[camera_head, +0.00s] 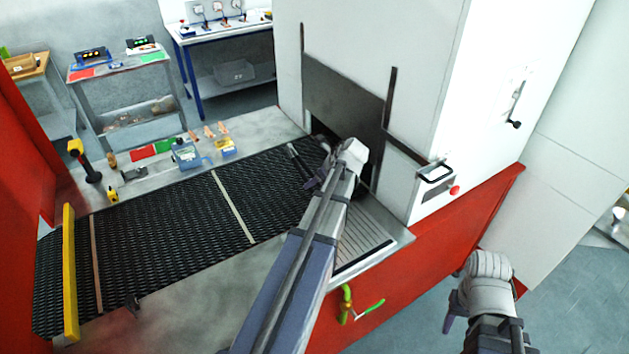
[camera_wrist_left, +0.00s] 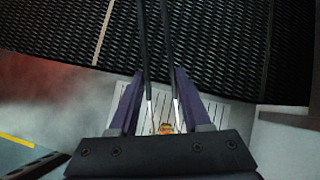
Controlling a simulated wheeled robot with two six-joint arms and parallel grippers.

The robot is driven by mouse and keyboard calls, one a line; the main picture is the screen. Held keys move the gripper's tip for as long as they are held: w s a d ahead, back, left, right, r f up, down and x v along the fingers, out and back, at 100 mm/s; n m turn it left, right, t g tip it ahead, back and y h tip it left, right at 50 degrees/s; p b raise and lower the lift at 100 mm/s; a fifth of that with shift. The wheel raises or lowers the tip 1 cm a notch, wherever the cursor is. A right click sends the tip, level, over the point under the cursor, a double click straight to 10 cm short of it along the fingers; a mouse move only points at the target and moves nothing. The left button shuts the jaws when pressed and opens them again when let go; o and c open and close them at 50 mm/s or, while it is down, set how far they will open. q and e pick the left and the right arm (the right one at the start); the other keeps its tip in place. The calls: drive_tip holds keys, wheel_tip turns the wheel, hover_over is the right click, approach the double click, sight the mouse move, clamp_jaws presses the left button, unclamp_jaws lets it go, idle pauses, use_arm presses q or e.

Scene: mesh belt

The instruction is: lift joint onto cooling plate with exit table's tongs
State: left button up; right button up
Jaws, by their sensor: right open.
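My left gripper (camera_head: 318,178) is at the furnace mouth end of the mesh belt, by the slatted metal plate (camera_head: 365,235). In the left wrist view its purple fingers (camera_wrist_left: 157,85) close around the two dark arms of the tongs (camera_wrist_left: 143,45), which reach out over the belt. In the head view a dark rod of the tongs (camera_head: 296,157) sticks out over the mesh. The slatted plate (camera_wrist_left: 215,112) lies below the gripper. A small orange-copper piece (camera_wrist_left: 166,128) shows between the tong arms; I cannot tell if it is the joint. My right gripper (camera_head: 453,312) is open beside the red base.
The black mesh belt (camera_head: 150,240) runs left from the white furnace (camera_head: 375,50). A yellow bar (camera_head: 69,270) crosses its left end. Fittings and tools lie on the grey ledge (camera_head: 265,125) behind.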

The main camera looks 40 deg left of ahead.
wheel_tip(320, 180, up, 7)
drive_tip(key=p, duration=0.6)
drive_tip(key=shift+r, duration=0.15)
